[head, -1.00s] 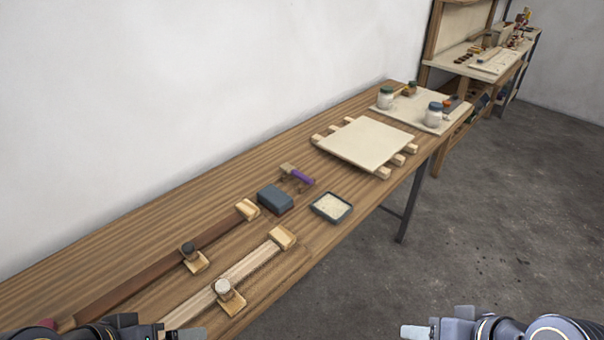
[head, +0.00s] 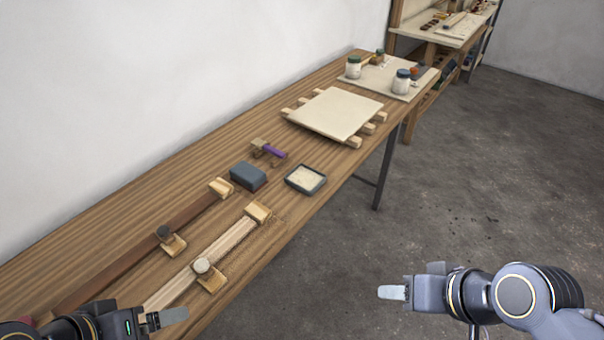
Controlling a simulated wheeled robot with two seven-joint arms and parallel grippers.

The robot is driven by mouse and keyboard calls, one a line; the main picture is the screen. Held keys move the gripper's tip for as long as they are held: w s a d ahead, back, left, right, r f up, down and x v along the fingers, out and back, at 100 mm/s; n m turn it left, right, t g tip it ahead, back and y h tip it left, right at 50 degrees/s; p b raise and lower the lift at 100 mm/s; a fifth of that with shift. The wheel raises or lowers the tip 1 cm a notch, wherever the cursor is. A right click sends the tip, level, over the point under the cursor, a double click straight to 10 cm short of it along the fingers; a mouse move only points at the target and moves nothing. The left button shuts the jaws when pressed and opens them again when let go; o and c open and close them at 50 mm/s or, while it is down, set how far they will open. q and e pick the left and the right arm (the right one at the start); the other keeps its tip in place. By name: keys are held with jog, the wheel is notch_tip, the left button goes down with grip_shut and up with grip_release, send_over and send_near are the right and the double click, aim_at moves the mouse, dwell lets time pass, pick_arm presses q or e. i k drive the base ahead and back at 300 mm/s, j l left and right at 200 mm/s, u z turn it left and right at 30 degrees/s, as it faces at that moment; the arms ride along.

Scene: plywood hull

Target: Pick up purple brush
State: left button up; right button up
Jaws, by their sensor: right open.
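The purple brush (head: 274,152) lies on the wooden workbench (head: 170,175), with its purple handle to the right and a tan head to the left. It rests just behind a dark grey block and a shallow tray. My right gripper (head: 392,292) is open and empty over the concrete floor, to the right of the bench and well apart from the brush. My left gripper (head: 172,316) is at the lower left, over the near part of the bench, far from the brush. Its jaw gap does not show clearly.
The dark grey block (head: 248,176) and the tray with pale contents (head: 306,179) stand near the brush. Two clamped wooden strips (head: 216,253) lie nearer. A plywood panel on battens (head: 334,113) and jars (head: 401,82) are farther back. The floor at right is clear.

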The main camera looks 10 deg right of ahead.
aim_at(259, 145)
jog(key=i+l+u, duration=0.25)
jog(key=l, duration=0.35)
jog(key=i+l+u, duration=0.3)
jog(key=l, duration=0.35)
jog(key=i+l+u, duration=0.1)
jog(key=l, duration=0.3)
jog(key=i+u, duration=0.1)
jog(key=u, duration=1.2)
